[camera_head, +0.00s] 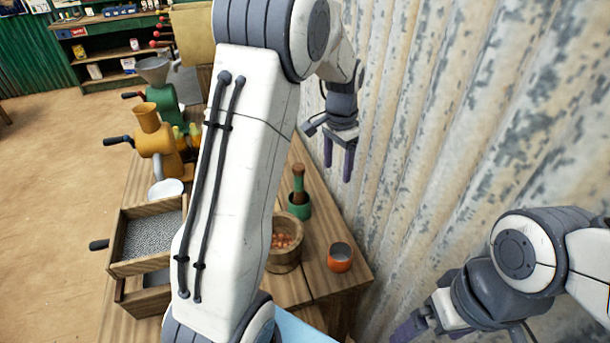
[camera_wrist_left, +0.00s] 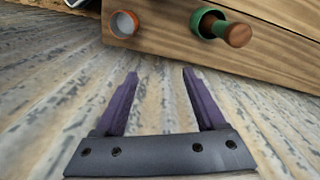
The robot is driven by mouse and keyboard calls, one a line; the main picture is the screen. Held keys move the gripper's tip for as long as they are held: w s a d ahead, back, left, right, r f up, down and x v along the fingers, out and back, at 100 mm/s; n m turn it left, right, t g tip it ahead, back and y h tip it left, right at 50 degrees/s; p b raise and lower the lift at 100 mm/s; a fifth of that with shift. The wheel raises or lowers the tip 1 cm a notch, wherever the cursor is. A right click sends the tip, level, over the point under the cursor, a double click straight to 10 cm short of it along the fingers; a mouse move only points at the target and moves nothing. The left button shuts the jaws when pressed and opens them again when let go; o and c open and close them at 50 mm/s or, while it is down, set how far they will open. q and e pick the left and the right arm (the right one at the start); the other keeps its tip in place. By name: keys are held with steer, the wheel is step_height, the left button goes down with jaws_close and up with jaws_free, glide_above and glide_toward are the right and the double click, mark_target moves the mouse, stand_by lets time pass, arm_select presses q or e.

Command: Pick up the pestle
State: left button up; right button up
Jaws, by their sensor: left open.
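In the left wrist view the pestle (camera_wrist_left: 236,35) shows end-on, leaning out of the green mortar (camera_wrist_left: 204,24). My left gripper (camera_head: 339,164) is open and empty. It hangs beside the corrugated wall, to the right of the pestle and apart from it. In the left wrist view its purple fingers (camera_wrist_left: 158,74) are spread over the wall. My right gripper (camera_head: 408,330) is partly cut off at the bottom.
An orange cup (camera_head: 340,259) and a wooden bowl of reddish-brown items (camera_head: 284,257) stand near the mortar. A corrugated wall (camera_head: 430,130) closes off the right side. Grinders (camera_head: 158,143) and a drawer of grey grains (camera_head: 150,236) stand at left. My left arm hides the middle of the table.

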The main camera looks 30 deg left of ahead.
arm_select(q)
steer(key=p, duration=0.2)
glide_toward(299, 177)
steer(key=shift+w+a+f+n, duration=0.25)
steer(key=shift+w+f+n, duration=0.2)
steer(key=shift+w, duration=0.35)
steer(key=f, duration=0.2)
steer(key=a+f+p, duration=0.1)
steer(key=f, duration=0.1)
steer(key=shift+f, duration=0.65)
steer(key=f+p, duration=0.2)
steer(key=f, duration=0.1)
steer(key=d+f+p, duration=0.1)
steer(key=shift+s+f, duration=0.1)
steer(key=shift+f, duration=0.3)
steer(key=shift+a+f, duration=0.1)
steer(key=shift+f, duration=0.25)
jaws_close()
arm_select(e)
step_height(299, 177, up, 7)
